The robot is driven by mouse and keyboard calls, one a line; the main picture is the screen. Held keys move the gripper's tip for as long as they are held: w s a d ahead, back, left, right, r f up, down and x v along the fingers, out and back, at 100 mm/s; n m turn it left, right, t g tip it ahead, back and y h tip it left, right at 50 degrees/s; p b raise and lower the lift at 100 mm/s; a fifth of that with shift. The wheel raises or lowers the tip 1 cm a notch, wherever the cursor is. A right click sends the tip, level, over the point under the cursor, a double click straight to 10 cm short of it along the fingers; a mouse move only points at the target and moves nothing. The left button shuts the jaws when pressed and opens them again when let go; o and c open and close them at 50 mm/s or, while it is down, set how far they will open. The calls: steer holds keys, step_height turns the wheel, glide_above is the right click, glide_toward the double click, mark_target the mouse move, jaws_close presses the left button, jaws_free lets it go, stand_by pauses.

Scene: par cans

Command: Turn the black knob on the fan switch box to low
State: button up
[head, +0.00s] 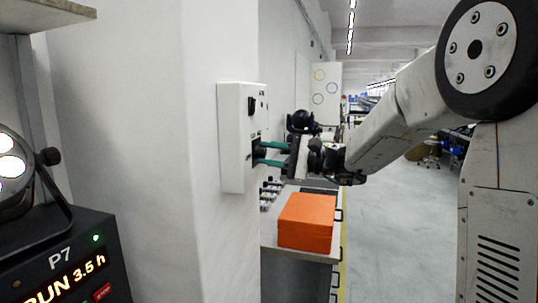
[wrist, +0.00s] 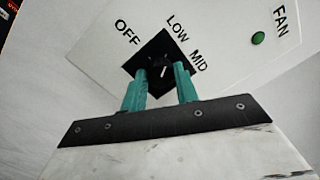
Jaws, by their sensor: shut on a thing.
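The white fan switch box (head: 233,140) is on the side of a white pillar in the head view. The wrist view shows its face (wrist: 222,38) with OFF, LOW and MID printed around a black diamond-shaped plate. The black knob (wrist: 161,63) is at the middle of that plate, with a short white mark on it. Which label the mark points at is not clear. My gripper (wrist: 162,75) has teal fingers on both sides of the knob and is shut on it. In the head view my gripper (head: 262,153) reaches the box from the right.
A green round light (wrist: 258,39) is near the word FAN. A black switch (head: 251,107) is higher on the box. An orange case (head: 306,222) stands on a bench below my gripper. A black device marked P7 (head: 75,262) is at the lower left. Open floor is at the right.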

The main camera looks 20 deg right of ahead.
steer(key=o, duration=1)
steer(key=shift+c, duration=0.2)
steer(key=shift+d, duration=0.15)
steer(key=v, duration=0.7)
steer(key=shift+s+d, duration=0.2)
steer(key=shift+d, duration=0.1)
